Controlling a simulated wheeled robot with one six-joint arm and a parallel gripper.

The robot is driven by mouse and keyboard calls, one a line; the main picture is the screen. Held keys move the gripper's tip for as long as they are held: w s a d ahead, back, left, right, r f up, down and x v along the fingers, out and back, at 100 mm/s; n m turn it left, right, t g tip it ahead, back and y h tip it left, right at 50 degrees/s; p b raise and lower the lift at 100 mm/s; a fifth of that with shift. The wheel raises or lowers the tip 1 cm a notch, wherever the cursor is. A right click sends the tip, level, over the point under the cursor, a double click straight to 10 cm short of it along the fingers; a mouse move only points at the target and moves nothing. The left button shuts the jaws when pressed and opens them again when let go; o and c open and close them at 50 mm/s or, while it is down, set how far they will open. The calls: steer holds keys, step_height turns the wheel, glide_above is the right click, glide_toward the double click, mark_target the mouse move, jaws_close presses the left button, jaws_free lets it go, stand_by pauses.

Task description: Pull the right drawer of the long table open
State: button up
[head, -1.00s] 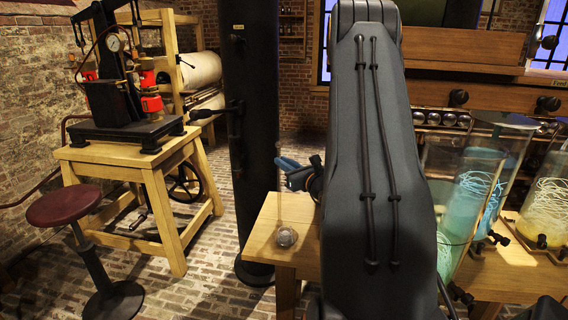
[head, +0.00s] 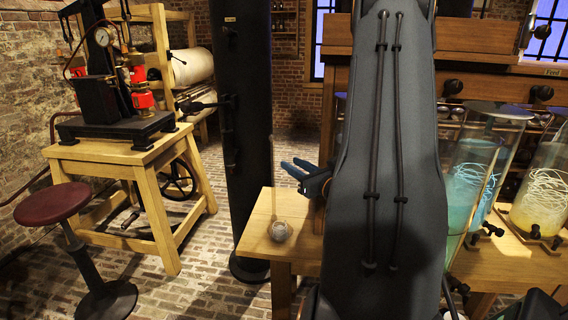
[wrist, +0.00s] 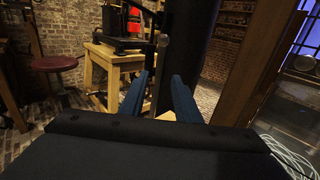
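The long wooden table (head: 252,240) stands at the lower middle of the head view, with its left end showing beside my arm. The right drawer cannot be made out; my arm hides much of the table's front. My gripper (head: 290,168) has blue fingers and hangs above the table's left end, pointing left. No contact with the table shows.
Glass jars with coloured liquid (head: 468,190) stand on the table at right. A black column (head: 241,120), a press on a wooden stand (head: 110,150) and a red stool (head: 52,203) stand left.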

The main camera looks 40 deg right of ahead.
steer(key=s+a+f+n+g+y, duration=0.15)
steer(key=a+n+g+y, duration=0.45)
steer(key=a, duration=0.9)
steer(key=s+a+f+n+g+y, duration=0.1)
steer(key=s+a+n+g+y, duration=0.15)
steer(key=a+n+y, duration=0.8)
steer(key=s+a+f+n+g+h, duration=0.4)
steer(key=s+a+n+g+h, duration=0.5)
steer(key=n, duration=1.1)
steer(key=s+a+h, duration=0.1)
steer(key=s+h, duration=0.2)
steer(key=h, duration=0.3)
steer(key=shift+o, duration=0.2)
steer(key=shift+n, duration=0.35)
